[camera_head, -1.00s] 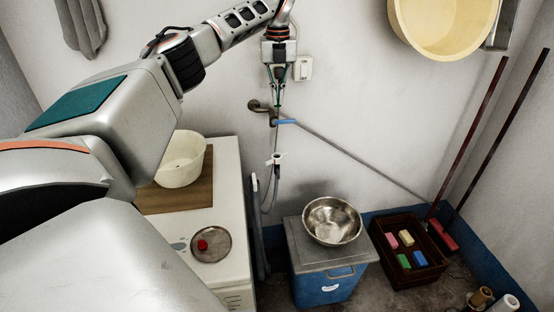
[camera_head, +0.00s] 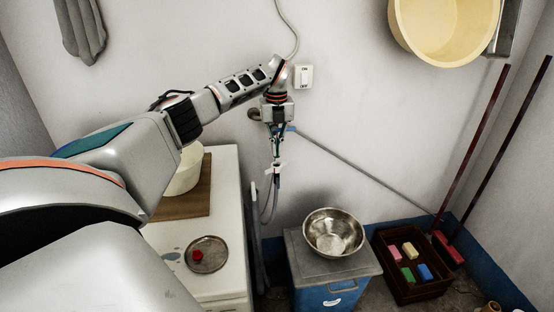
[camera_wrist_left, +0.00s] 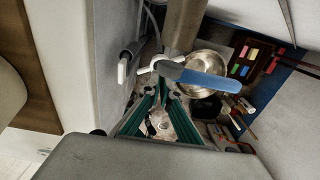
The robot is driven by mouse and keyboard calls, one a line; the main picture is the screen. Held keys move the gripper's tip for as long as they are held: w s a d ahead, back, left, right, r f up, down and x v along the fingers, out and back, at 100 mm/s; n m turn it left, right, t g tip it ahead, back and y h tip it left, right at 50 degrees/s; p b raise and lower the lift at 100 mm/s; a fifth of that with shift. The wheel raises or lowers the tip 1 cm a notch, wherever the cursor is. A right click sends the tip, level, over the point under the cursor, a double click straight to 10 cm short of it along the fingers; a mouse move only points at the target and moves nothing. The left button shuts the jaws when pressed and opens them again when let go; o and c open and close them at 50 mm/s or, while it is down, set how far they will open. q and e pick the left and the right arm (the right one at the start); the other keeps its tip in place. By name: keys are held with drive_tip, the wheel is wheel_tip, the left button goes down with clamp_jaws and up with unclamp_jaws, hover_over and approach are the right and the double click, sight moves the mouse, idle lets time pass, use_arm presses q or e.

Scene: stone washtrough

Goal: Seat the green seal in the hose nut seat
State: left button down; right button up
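My left gripper (camera_head: 277,156) points straight down in front of the wall, just above the white hose nut (camera_head: 276,169) at the top of the hanging grey hose. Whether they touch, I cannot tell. In the left wrist view its green-padded fingers (camera_wrist_left: 161,88) run close together towards their tips. A blue tap lever (camera_wrist_left: 203,81) covers part of the view just beyond them. A white fitting (camera_wrist_left: 146,69) shows beside the lever. I cannot make out the green seal in any view; the fingertips hide whatever is between them. My right gripper is not in view.
The tap (camera_head: 254,114) and its blue lever are close to my left gripper. A metal plate (camera_head: 213,264) with a red piece (camera_head: 197,256) lies on the white counter. A steel bowl (camera_head: 333,232) stands on a blue cooler (camera_head: 330,291). A brown crate (camera_head: 408,293) holds coloured blocks.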

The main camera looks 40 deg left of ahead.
sight(277, 157)
use_arm(q)
wheel_tip(277, 157, down, 4)
drive_tip(key=shift+r+b, duration=0.1)
drive_tip(key=shift+b, duration=0.2)
drive_tip(key=shift+f, duration=0.2)
drive_tip(key=shift+r, duration=0.1)
drive_tip(key=c, duration=2.3)
unclamp_jaws()
